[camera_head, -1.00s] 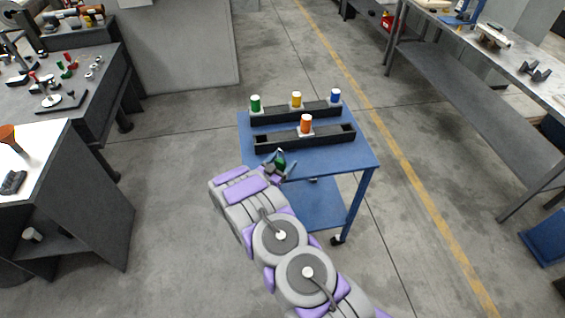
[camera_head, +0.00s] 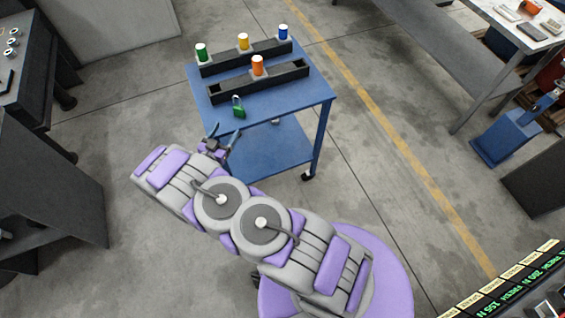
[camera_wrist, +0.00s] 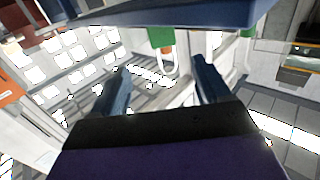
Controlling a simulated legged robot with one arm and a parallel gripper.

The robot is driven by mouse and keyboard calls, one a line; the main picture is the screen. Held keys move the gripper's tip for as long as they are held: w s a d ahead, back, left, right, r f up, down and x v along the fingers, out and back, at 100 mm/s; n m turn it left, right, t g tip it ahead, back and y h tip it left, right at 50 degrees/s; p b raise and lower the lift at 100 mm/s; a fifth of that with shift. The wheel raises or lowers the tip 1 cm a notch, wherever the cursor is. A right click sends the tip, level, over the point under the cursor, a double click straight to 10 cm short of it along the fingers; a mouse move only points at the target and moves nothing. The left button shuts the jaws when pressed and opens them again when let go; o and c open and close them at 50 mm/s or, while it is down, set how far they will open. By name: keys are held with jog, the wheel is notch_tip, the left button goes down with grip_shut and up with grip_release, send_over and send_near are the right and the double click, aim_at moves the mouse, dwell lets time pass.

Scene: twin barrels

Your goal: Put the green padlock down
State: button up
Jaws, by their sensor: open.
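The green padlock (camera_head: 239,111) rests on the blue cart's top (camera_head: 290,103), close to its near left edge, with its shackle upward in the head view. My gripper (camera_head: 225,135) is open and empty, just off that edge on the near side, apart from the padlock. In the wrist view, the two dark fingers (camera_wrist: 161,66) are spread, and the padlock (camera_wrist: 160,38) shows beyond them near the cart's edge, with its shackle pointing down in that picture.
Two black racks (camera_head: 215,94) lie across the cart. They carry a green cylinder (camera_head: 201,51), a yellow one (camera_head: 243,41), a blue one (camera_head: 283,31) and an orange one (camera_head: 257,65). The floor right of the cart is clear.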

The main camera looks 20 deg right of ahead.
jog(key=w+a+r+y, duration=0.2)
jog(key=w+y, duration=0.1)
jog(key=w+a+r+y, duration=0.1)
jog(key=w, duration=0.1)
jog(key=shift+w+a+r+g, duration=0.1)
jog(key=shift+a+g, duration=0.05)
jog(key=shift+g, duration=0.15)
jog(key=a+r+n+g+y, duration=0.1)
jog(key=a+r+n+y, duration=0.1)
jog(key=a+r+y, duration=0.3)
jog(key=a+r+n+g+y, duration=0.1)
jog(key=a+r+y, duration=0.15)
jog(key=r, duration=0.35)
jog(key=s+r+n+g+y, duration=0.2)
jog(key=s+r+y, duration=0.25)
jog(key=r, duration=0.25)
jog(key=s+d+r+n+g+h, duration=0.1)
jog(key=s+d+r+g, duration=0.2)
jog(key=s, duration=1.2)
jog(key=s+d+r+n+g+h, duration=0.1)
jog(key=s+d+r+n+g, duration=0.1)
jog(key=s+d, duration=0.8)
jog(key=s+d+r+n+g+h, duration=0.1)
jog(key=s+d+r+g, duration=0.3)
jog(key=s, duration=1.6)
jog(key=d+g, duration=0.1)
jog(key=d, duration=0.1)
jog(key=shift+d+r, duration=0.2)
jog(key=shift+d, duration=0.1)
